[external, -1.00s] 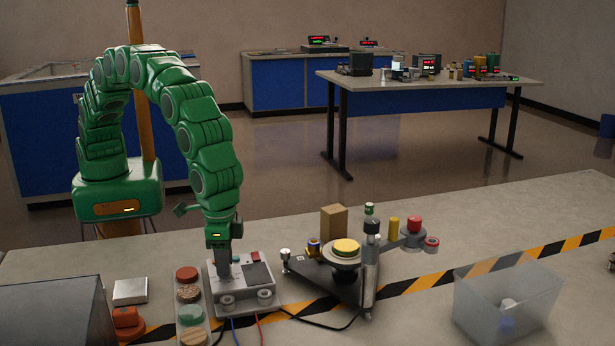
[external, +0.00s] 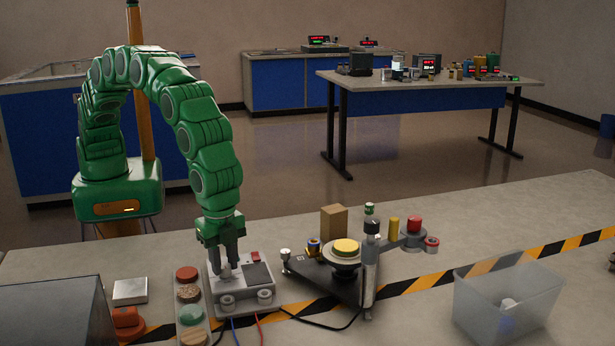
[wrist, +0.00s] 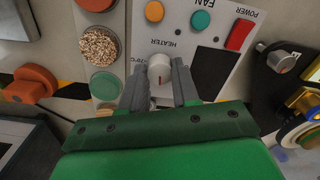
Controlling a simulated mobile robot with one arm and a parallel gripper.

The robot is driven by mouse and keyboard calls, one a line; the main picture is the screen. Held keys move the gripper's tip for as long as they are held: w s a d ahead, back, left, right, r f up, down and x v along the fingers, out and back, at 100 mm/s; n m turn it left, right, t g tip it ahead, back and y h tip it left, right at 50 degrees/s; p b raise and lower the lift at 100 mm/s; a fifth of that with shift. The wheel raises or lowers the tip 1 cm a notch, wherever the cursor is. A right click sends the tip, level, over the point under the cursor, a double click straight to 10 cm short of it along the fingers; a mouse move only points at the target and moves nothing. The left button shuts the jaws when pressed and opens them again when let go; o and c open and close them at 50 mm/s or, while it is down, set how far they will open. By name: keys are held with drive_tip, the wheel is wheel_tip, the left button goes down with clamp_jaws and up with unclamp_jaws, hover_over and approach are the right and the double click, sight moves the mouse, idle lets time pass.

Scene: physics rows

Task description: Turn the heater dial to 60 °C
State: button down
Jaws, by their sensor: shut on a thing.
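The heater dial (wrist: 160,72) is a light grey knob with a red mark, beside the printed word HEATER on the control box (wrist: 226,14). The red mark points down in the wrist view, towards my gripper. My gripper (wrist: 159,82) is shut on the dial, one grey finger on each side. Part of a printed scale shows left of the dial, but most is hidden and I cannot read the setting. In the external view, my gripper (external: 227,269) points down onto the back left of the control box (external: 246,303).
A black platform (external: 315,277) with a yellow-topped dish (external: 346,247) stands right of the box. A strip of round discs (external: 190,316) lies close on the left. A clear bin (external: 507,295) stands at the right front. Wires run from the box's front.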

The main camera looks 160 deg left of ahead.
sight(224, 265)
drive_tip(key=m, duration=0.5)
drive_tip(key=shift+m, duration=0.3)
drive_tip(key=m, duration=0.4)
drive_tip(key=shift+m, duration=0.4)
drive_tip(key=c, duration=0.8)
unclamp_jaws()
drive_tip(key=shift+r, duration=3.9)
